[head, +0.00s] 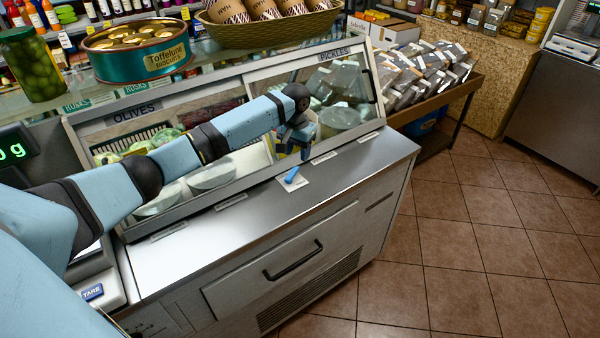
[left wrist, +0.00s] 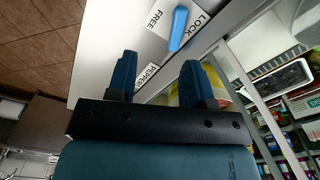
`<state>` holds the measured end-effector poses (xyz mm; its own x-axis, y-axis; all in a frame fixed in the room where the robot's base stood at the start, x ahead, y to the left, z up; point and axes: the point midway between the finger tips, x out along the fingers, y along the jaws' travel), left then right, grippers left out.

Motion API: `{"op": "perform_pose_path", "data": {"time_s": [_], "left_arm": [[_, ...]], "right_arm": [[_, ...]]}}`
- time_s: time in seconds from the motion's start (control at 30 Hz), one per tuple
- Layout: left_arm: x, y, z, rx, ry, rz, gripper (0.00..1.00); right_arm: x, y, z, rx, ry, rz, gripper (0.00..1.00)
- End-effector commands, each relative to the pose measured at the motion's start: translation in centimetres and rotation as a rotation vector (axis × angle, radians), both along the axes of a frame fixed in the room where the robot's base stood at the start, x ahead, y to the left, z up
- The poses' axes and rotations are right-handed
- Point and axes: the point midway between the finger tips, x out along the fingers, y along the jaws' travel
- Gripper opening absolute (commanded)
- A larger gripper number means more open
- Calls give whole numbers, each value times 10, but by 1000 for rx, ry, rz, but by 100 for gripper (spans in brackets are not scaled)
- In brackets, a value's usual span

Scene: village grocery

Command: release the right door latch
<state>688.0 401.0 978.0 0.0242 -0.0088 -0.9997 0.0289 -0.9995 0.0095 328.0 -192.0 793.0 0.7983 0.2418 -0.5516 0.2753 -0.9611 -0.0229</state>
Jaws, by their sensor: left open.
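The latch is a small blue lever (head: 292,175) on a white plate on the counter's steel ledge, below the right glass door (head: 345,95) marked PICKLES. In the left wrist view the blue lever (left wrist: 178,28) lies between the words FREE and LOCK, nearer LOCK. My left gripper (head: 293,150) is just above and behind the lever, at the front of the case. In the left wrist view its two fingers (left wrist: 158,74) are apart with nothing between them, and the lever is beyond the fingertips, not visibly touched. My right gripper is not in view.
The left glass door (head: 135,130) is marked OLIVES. A wicker basket of cups (head: 270,32), a green biscuit tin (head: 140,55) and a jar of olives (head: 32,65) stand on top. The scale (head: 100,285) is at left. The tiled floor (head: 470,240) at right is clear.

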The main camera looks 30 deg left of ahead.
Motion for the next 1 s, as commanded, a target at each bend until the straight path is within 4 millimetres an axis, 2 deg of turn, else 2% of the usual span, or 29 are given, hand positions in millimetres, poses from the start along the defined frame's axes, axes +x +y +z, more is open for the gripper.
{"op": "perform_pose_path", "data": {"time_s": [0.03, 0.1, 0.2, 0.27, 0.47, 0.8, 1.0], "left_arm": [[8, 14, 14, 5, 5, 30, 47], [13, 25, 26, 7, 17, 59, 47], [16, 34, 34, 7, 25, 80, 47], [16, 35, 32, 7, 28, 85, 47], [16, 35, 4, 6, 28, 84, 47], [16, 34, -68, 6, 28, 83, 47], [16, 34, -94, 6, 26, 82, 47]], "right_arm": [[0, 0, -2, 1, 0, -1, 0], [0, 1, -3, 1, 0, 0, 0], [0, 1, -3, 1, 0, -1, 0], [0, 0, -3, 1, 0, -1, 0], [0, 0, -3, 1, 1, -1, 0], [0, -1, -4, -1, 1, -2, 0], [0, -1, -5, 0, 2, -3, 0]]}}
